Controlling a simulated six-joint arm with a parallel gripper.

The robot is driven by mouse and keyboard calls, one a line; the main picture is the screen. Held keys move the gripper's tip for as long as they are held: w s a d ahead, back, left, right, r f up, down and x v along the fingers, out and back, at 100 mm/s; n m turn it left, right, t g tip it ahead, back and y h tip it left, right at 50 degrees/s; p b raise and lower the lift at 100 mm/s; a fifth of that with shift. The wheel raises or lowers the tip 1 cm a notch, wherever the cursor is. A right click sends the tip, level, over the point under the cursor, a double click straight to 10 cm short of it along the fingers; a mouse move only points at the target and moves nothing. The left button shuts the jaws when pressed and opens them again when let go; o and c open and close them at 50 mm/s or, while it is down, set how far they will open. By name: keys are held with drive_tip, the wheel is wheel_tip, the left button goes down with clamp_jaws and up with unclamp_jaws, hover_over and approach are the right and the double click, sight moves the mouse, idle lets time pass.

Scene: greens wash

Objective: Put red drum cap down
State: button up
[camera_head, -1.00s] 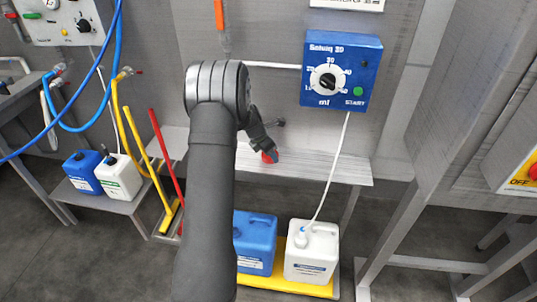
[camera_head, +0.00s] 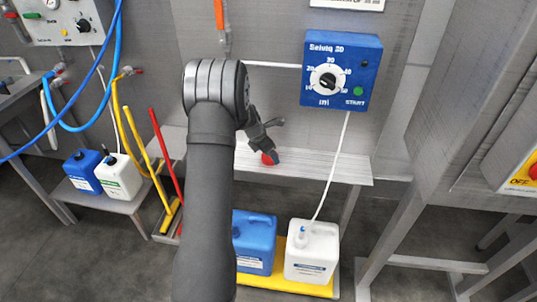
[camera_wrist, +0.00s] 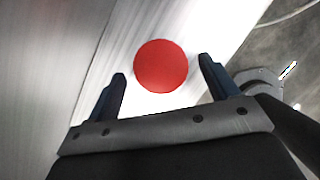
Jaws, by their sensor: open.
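The red drum cap (camera_wrist: 160,66) shows as a round red disc on the metal shelf in the wrist view. In the head view the red cap (camera_head: 269,158) is at the shelf's surface, just under my gripper. My gripper (camera_wrist: 162,80) is open, with one finger on each side of the cap and a visible gap to each. In the head view my gripper (camera_head: 264,150) reaches down to the shelf, and its fingers are small and partly dark there.
The metal shelf (camera_head: 325,168) has free room to the right. A blue dosing box (camera_head: 342,100) hangs above it. A blue drum (camera_head: 256,240) and a white drum (camera_head: 312,250) with a hose stand below on a yellow tray (camera_head: 290,286).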

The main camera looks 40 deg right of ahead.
drive_tip(key=v, duration=1)
drive_tip(key=shift+a+r, duration=0.2)
drive_tip(key=shift+r, duration=0.15)
drive_tip(key=x, duration=1.2)
drive_tip(key=shift+d+r, duration=0.15)
drive_tip(key=shift+r, duration=1.65)
